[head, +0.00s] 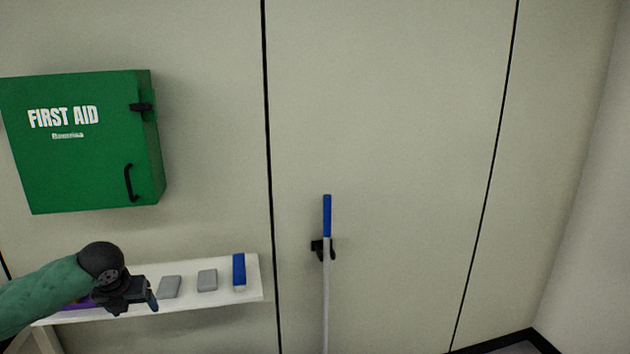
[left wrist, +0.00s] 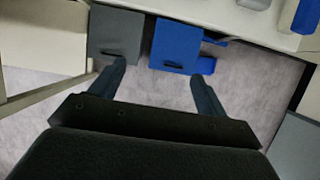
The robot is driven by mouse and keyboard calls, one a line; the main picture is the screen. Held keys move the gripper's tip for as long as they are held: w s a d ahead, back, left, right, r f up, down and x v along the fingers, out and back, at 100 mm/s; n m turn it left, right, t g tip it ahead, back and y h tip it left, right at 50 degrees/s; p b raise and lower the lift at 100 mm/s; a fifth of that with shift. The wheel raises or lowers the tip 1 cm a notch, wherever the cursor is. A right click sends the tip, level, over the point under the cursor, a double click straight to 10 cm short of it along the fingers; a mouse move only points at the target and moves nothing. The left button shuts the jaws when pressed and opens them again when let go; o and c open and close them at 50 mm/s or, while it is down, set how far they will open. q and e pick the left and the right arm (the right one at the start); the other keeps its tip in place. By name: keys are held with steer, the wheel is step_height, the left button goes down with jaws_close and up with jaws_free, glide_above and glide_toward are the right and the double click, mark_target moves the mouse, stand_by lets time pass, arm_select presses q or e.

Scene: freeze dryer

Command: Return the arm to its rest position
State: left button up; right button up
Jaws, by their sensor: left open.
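My left arm (head: 45,290) comes in from the left in the head view, with a green sleeve-like cover. Its gripper (head: 140,303) is in front of the white shelf's left half. In the left wrist view the two fingers of the left gripper (left wrist: 157,82) are spread apart with nothing between them; floor and two bins lie beyond. My right gripper is not in either view.
A white shelf (head: 255,282) holds two grey blocks (head: 169,287) and a blue item (head: 239,270). A green first aid box (head: 85,145) hangs above. A blue-topped pole (head: 327,215) stands right. Grey (left wrist: 115,32) and blue (left wrist: 176,45) bins stand below.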

arm_select(q)
steer(key=s+d+f+n+h, duration=0.1)
steer(key=s+d+f+n, duration=0.1)
steer(key=d+f+n, duration=0.6)
steer(key=s+d+f+n+h, duration=0.1)
steer(key=s+d+f, duration=0.25)
steer(key=f, duration=0.85)
steer(key=s+d+f+n, duration=0.2)
steer(key=d+f+n, duration=0.4)
steer(key=f, duration=0.5)
steer(key=s+d+f+n+g, duration=0.1)
steer(key=s+d+f+n, duration=0.2)
steer(key=s+f+n, duration=0.2)
steer(key=s+d+f+n+g, duration=0.1)
steer(key=s+d+f+n, duration=0.2)
steer(key=s+f+n, duration=0.3)
steer(key=s+d+f+n+g, duration=0.1)
steer(key=s+d+f+n, duration=0.2)
steer(key=s+f, duration=0.8)
steer(key=s+n, duration=0.2)
steer(key=s, duration=0.5)
steer(key=shift+s+d+f, duration=0.25)
steer(key=shift+d+f, duration=0.05)
steer(key=shift+d, duration=0.05)
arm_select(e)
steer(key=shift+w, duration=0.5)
